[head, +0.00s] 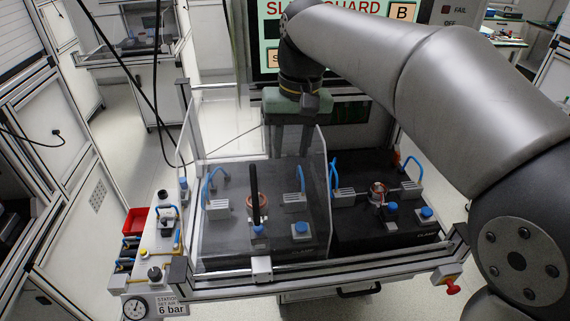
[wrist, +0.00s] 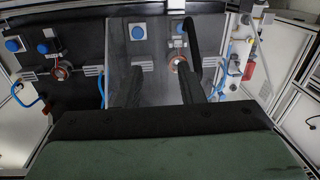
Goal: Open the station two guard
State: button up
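A clear guard panel (head: 225,140) stands over the left of two dark stations in the head view. A black upright handle (head: 257,195) is on it. In the wrist view the handle (wrist: 189,48) is a dark bar right of centre, lined up with my right finger. My gripper (head: 290,140) hangs above and behind the handle in the head view, fingers pointing down. In the wrist view my gripper (wrist: 160,85) has its two dark fingers apart with nothing seen between them. I cannot tell whether a finger touches the handle. No station number is readable.
The right station (head: 385,225) has no panel over its front. A rail with a silver block (head: 262,268) runs along the front. A screen (head: 350,15), partly hidden by my arm, reads "GUARD" and "B". A gauge (head: 135,308) and red bin (head: 135,221) are at left.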

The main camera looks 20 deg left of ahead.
jog(key=n, duration=0.1)
send_near(255, 190)
jog(key=f, duration=0.3)
jog(key=f+p, duration=0.1)
jog(key=f, duration=0.3)
jog(key=a+f, duration=0.1)
jog(key=f, duration=0.3)
jog(key=shift+s+p, duration=0.25)
jog(key=shift+p, duration=0.05)
grip_shut()
